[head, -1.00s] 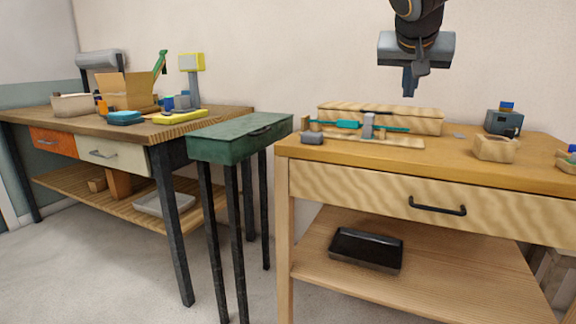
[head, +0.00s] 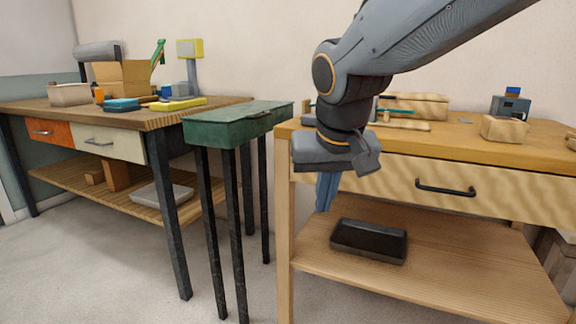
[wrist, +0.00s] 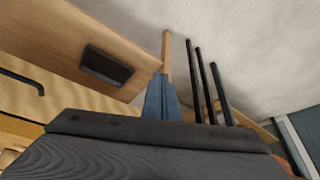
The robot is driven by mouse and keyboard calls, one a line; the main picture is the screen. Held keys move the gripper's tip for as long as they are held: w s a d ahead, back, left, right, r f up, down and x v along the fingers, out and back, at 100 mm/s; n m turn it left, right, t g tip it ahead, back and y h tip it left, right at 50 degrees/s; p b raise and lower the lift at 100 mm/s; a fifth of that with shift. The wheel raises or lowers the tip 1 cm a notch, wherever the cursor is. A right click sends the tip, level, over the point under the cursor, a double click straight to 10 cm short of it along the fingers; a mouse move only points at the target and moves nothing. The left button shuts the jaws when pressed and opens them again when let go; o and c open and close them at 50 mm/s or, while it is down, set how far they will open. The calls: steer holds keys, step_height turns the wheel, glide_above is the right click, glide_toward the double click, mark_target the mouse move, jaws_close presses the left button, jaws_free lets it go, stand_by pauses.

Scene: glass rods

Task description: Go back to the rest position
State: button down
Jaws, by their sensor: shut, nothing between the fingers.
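My gripper (head: 326,190) hangs in front of the left front corner of the right wooden workbench (head: 470,146), pointing down, with its blue-grey fingers below the tabletop level. The fingers are together with nothing between them. In the wrist view the shut fingers (wrist: 161,98) show against the floor and the bench leg. Teal glass rods (head: 397,111) lie on the right workbench, partly hidden behind my arm.
A green metal stand (head: 236,122) on thin dark legs is just left of my gripper. A black tray (head: 369,241) lies on the bench's lower shelf. A cluttered workbench (head: 150,120) stands at the left. The drawer handle (head: 445,187) sticks out.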

steer(key=s+a+f+n+g+y+b, duration=0.1)
steer(key=s+a+f+n+g+b, duration=0.2)
steer(key=s+f, duration=0.6)
steer(key=s+a+f+n+g+y+b, duration=0.1)
steer(key=s+a+f+n+g, duration=0.1)
steer(key=s+a+f, duration=0.65)
steer(key=s+d+r+m+h+p, duration=0.1)
steer(key=d+r+m+p, duration=0.2)
steer(key=d+r+p, duration=0.9)
steer(key=s+d+r+m+h+p, duration=0.1)
steer(key=d+r+m+p, duration=0.2)
steer(key=d+r+p, duration=0.9)
step_height(320, 180, up, 4)
steer(key=p, duration=1.1)
steer(key=shift+f, duration=0.1)
